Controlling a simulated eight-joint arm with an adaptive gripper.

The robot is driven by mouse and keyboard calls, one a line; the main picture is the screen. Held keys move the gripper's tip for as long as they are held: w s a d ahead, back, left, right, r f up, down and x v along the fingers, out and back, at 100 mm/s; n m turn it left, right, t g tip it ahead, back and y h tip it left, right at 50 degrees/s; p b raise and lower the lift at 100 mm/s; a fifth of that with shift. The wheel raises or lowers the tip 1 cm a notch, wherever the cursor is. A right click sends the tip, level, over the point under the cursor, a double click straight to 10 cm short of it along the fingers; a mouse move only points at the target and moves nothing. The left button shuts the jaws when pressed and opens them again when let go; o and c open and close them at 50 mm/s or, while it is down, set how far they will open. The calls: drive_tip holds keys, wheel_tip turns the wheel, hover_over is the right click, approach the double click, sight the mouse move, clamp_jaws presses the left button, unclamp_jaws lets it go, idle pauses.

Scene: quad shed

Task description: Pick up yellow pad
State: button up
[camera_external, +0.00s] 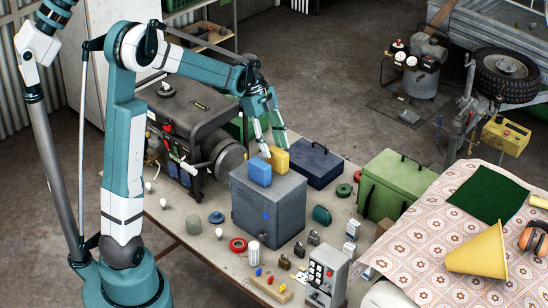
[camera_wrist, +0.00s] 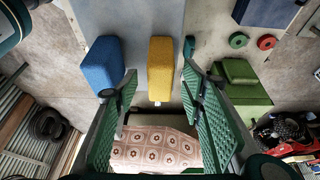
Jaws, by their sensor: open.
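The yellow pad (camera_external: 278,159) is a block on top of the grey metal box (camera_external: 268,206), just behind a blue block (camera_external: 260,172). In the wrist view the yellow pad (camera_wrist: 161,68) lies ahead between my fingertips, with the blue block (camera_wrist: 102,66) beside it on the left, a gap apart. My gripper (camera_external: 272,144) is open and empty, above and just behind the yellow pad in the external view. Its two green ribbed fingers (camera_wrist: 160,78) spread on either side of the pad's line in the wrist view. I cannot tell whether they touch anything.
A dark blue case (camera_external: 315,164) and a green toolbox (camera_external: 391,185) stand to the right. A generator (camera_external: 195,125) stands left of the grey box. Small items, including a red tape roll (camera_external: 238,244), lie in front. A patterned cloth (camera_external: 425,228) covers the right side.

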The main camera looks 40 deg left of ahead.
sight(278, 158)
drive_tip(key=shift+f, duration=0.1)
drive_tip(key=shift+x, duration=2.5)
drive_tip(key=shift+c, duration=0.2)
drive_tip(key=c, duration=0.7)
